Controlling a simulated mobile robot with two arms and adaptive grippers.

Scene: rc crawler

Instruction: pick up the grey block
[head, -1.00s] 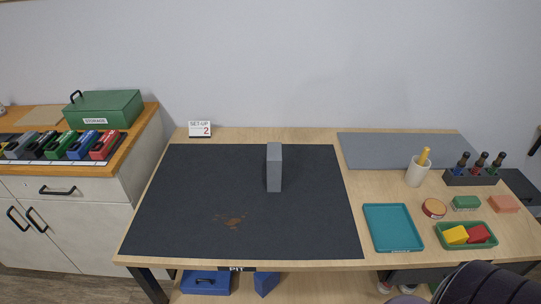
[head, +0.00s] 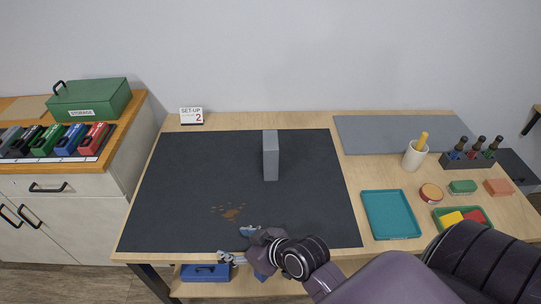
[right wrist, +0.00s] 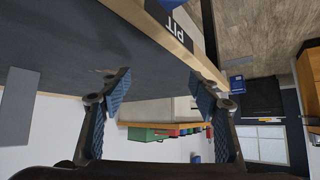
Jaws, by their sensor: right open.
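The grey block (head: 271,156) stands upright on the dark mat (head: 180,190), towards its back right of centre. In the right wrist view the grey block (right wrist: 16,105) shows at the left edge. My right gripper (head: 236,245) is at the mat's front edge, in front of the block and well apart from it. In the right wrist view its two blue-padded fingers (right wrist: 160,90) are spread with nothing between them. My left gripper is not in view.
A brown stain (head: 231,213) marks the mat just behind my right gripper. A teal tray (head: 391,214), a cream cup (head: 413,158) and a green tray (head: 440,213) stand to the right. A set-up sign (head: 191,116) stands behind the mat. The mat around the block is clear.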

